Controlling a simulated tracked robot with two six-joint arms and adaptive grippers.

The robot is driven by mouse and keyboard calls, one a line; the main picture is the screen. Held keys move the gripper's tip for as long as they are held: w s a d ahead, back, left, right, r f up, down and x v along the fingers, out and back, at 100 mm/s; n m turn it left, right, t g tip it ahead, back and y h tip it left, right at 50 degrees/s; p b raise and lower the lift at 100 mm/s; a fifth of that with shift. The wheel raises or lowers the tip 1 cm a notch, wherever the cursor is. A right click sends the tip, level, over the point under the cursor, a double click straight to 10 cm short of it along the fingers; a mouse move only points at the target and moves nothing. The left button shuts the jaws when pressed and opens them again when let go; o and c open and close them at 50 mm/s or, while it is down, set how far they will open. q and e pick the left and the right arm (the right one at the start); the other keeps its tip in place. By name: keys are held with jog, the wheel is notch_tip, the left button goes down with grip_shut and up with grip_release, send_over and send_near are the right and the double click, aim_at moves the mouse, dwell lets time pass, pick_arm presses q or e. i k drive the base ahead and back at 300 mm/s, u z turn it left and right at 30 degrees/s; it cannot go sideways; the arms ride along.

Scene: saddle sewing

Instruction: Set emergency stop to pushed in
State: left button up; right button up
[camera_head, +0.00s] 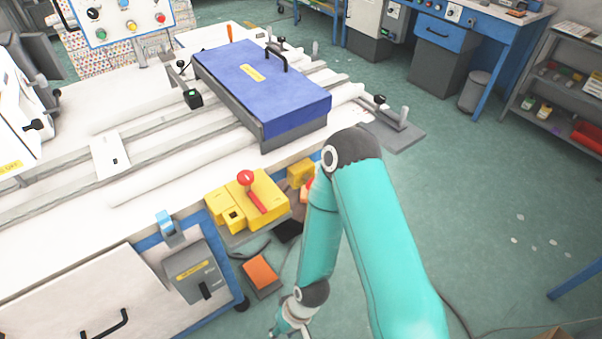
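A yellow box (299,173) sits at the table's front right corner, partly behind my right arm. A red-orange part (309,188) shows beside it; whether this is the emergency stop button, and whether it is pushed in, I cannot tell. Left of it is a larger yellow box (270,188) with a red-knobbed lever (247,178). My teal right arm comes in from the lower right and bends down past the corner. Its gripper (280,328) is at the bottom edge, small and partly cut off, apart from the yellow boxes. My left gripper is not in view.
A control panel (118,24) with coloured buttons stands at the back left. A blue block (262,75) with a black handle lies on the white table (150,188). A grey switch box (195,270) and an orange pedal (260,272) are below the front edge. The green floor at right is mostly clear.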

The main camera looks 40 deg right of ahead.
aim_at(310, 179)
jog(key=u, duration=1.9)
jog(key=i, duration=0.1)
jog(key=z, duration=3.1)
